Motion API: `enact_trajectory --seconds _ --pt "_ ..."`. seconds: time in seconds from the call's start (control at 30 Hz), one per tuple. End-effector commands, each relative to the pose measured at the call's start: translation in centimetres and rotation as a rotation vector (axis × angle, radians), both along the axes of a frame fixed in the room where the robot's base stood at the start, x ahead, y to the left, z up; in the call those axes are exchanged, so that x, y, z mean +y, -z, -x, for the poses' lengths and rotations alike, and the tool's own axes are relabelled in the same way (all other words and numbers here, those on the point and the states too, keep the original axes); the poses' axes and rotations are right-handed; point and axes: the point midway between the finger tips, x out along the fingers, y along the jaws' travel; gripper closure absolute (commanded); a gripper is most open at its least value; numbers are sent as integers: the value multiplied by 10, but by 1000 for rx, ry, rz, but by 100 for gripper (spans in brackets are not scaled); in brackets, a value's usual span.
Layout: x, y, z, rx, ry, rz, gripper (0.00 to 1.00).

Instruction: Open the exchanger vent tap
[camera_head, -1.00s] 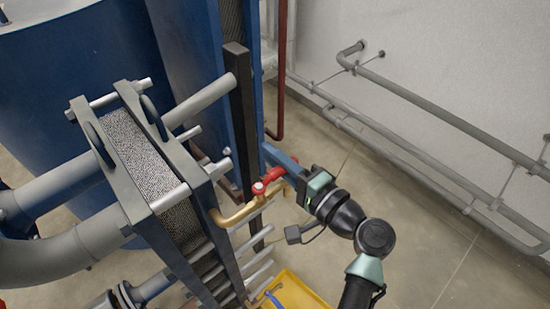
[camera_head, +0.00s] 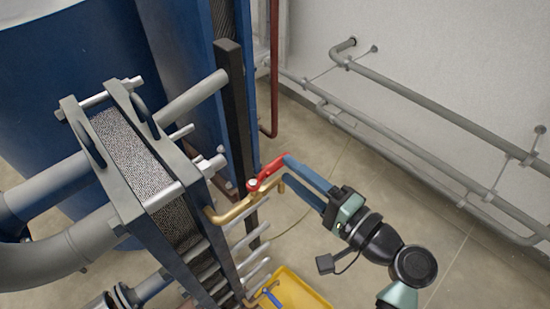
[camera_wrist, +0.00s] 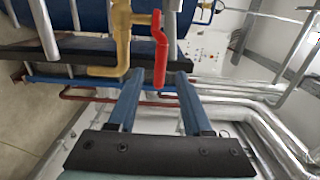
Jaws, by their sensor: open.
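The vent tap is a brass pipe (camera_head: 232,214) with a red lever handle (camera_head: 268,171), standing out from the right side of the plate exchanger (camera_head: 140,160). In the wrist view the red handle (camera_wrist: 160,52) points toward my gripper, and the brass body (camera_wrist: 121,45) is to its left. My gripper (camera_head: 286,168) is open at the lever's free end, with its blue fingers pointing at the tap. In the wrist view my gripper (camera_wrist: 159,75) has a finger on each side of the handle's end, with visible gaps; whether the end lies fully between them in depth is unclear.
A dark upright post (camera_head: 236,130) stands just behind the tap. A yellow tray (camera_head: 300,292) lies below on the floor. Grey pipes (camera_head: 430,115) run along the wall at right. Open floor lies between the wall pipes and the exchanger.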

Motion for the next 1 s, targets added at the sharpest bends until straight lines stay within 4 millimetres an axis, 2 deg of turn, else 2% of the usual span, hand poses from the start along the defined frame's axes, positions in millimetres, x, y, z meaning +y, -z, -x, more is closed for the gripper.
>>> enact_trajectory --seconds 0.1,0.3,1.0 --pt "-19 1 17 0 3 0 50" --pt "-36 0 35 0 2 0 50" --pt "-39 -2 38 -3 1 8 50"
